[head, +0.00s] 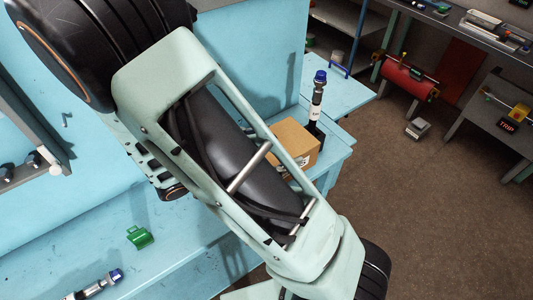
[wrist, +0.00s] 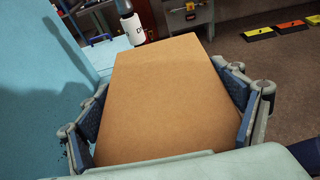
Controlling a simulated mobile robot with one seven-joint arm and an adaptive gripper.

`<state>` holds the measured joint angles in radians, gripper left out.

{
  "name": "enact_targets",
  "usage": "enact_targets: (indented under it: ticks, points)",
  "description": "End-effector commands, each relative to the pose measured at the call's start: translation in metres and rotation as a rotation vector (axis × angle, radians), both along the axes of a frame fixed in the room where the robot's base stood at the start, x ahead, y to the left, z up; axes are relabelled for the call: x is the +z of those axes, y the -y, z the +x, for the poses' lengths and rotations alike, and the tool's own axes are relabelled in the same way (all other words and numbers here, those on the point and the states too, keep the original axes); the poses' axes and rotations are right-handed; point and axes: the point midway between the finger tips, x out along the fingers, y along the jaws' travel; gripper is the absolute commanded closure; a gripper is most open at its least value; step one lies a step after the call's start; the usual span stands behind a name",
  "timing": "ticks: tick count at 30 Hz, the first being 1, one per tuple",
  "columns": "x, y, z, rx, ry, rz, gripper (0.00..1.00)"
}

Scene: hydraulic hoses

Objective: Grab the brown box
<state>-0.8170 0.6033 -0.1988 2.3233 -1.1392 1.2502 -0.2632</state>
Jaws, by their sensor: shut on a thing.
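The brown box (wrist: 160,95) fills the middle of the wrist view. My gripper (wrist: 168,108) has one blue-padded finger on each side of it and is shut on it. In the head view the brown box (head: 296,140) shows at the right end of the light blue bench, partly hidden behind my arm. My gripper is hidden in the head view. I cannot tell whether the box rests on the bench or is lifted.
A dark cylinder with a white label and blue cap (head: 317,95) stands right beside the box. The light blue bench (head: 185,225) holds a green part (head: 140,237) and a hose fitting (head: 95,285). A blue wall (wrist: 40,60) is close on the left. Brown floor lies right.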

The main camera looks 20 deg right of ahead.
Motion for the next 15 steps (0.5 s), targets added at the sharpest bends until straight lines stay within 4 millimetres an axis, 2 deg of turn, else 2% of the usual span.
enact_targets:
  ticks: [1, 3, 9, 15]
  points:
    - [0.011, 0.007, -0.003, -0.005, 0.006, -0.001, 0.72]
    - [0.020, 0.017, -0.007, -0.005, 0.006, -0.002, 0.72]
    - [0.035, 0.051, -0.023, -0.004, 0.004, -0.004, 0.72]
    - [0.047, 0.076, -0.033, -0.003, 0.005, -0.004, 0.72]
